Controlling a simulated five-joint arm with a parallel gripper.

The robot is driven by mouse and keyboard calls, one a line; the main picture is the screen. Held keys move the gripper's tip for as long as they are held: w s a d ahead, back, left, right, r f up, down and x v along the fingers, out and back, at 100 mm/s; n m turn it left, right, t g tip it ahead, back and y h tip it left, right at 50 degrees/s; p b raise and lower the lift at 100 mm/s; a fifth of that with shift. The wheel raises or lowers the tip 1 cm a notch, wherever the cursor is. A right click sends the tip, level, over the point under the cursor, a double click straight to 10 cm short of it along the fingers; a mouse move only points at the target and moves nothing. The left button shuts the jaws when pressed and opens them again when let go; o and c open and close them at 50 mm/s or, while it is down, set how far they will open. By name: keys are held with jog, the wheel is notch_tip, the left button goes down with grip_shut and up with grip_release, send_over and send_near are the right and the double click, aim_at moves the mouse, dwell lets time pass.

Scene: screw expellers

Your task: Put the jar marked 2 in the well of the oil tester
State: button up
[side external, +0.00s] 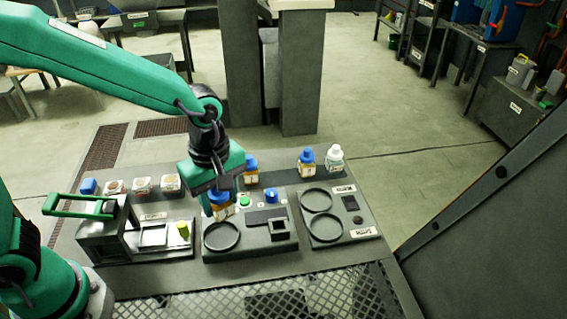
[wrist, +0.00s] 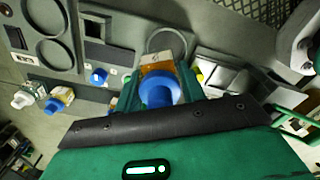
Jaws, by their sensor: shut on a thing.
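My gripper (side external: 219,205) is shut on a blue-capped jar (side external: 217,199) with an amber body, which also shows in the wrist view (wrist: 160,90). The jar's label is turned partly away, and I cannot read its number for certain. The jar is at the back left of the middle grey device (side external: 262,252), behind its round ring (side external: 221,237). I cannot tell how high it hangs. That device, which seems to be the oil tester, has a square opening (side external: 284,229), a green button (side external: 244,202) and a blue knob (side external: 271,195). The blue knob shows in the wrist view (wrist: 98,76).
Another blue-capped jar (side external: 251,170) stands behind the device. A blue-capped jar (side external: 307,161) and a white-capped jar (side external: 335,158) stand behind the right panel (side external: 340,228) with two rings. A green-handled press (side external: 105,235) and several small tubs (side external: 142,185) are at left.

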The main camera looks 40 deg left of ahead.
aim_at(216, 215)
jog(key=shift+s+a+f, duration=0.1)
jog(key=shift+s+a, duration=0.25)
jog(key=shift+a, duration=0.2)
jog(key=shift+f, duration=0.15)
jog(key=shift+f, duration=2.25)
jog(key=shift+f, duration=1.1)
dwell(1.6)
jog(key=o, duration=1.6)
jog(key=shift+r, duration=0.15)
